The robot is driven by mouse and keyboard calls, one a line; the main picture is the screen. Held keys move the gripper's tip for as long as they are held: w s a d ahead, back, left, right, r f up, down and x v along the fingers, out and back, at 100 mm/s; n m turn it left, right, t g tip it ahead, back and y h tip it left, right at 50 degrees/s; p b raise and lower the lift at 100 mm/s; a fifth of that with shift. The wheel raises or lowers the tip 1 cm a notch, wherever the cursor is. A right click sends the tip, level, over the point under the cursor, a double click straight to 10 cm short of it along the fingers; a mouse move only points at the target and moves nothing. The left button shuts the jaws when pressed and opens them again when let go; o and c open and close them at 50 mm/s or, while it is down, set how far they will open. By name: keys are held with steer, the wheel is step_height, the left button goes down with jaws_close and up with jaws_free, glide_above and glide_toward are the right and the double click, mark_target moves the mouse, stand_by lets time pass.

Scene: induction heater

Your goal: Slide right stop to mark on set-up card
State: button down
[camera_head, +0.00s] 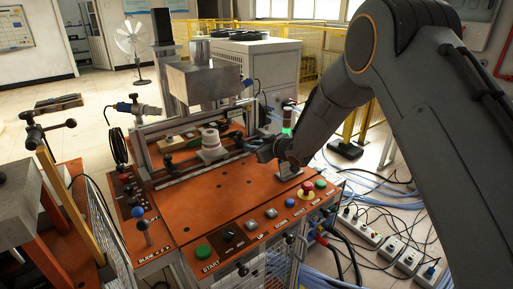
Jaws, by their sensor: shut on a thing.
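My gripper (264,151) reaches in from the right to the right end of the rail on the orange machine bench (225,205). It is shut on a small dark part there, which looks like the right stop (246,146); the jaws hide much of it. A pale, round stepped part (210,140) stands upright on the bench left of my gripper. A dark part that looks like the left stop (169,161) sits farther left along the rail. I cannot make out the set-up card or its mark for certain.
A row of push buttons and a red emergency stop (306,190) line the bench's front right. A grey heater box (204,80) hangs above the rail. A ball-topped lever (140,222) stands at front left. Cables and power strips (385,245) lie on the right floor.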

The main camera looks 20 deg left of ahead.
steer(key=c, duration=1.6)
jaws_free()
steer(key=shift+b+v, duration=0.9)
steer(key=shift+v, duration=2.95)
steer(key=shift+d, duration=0.1)
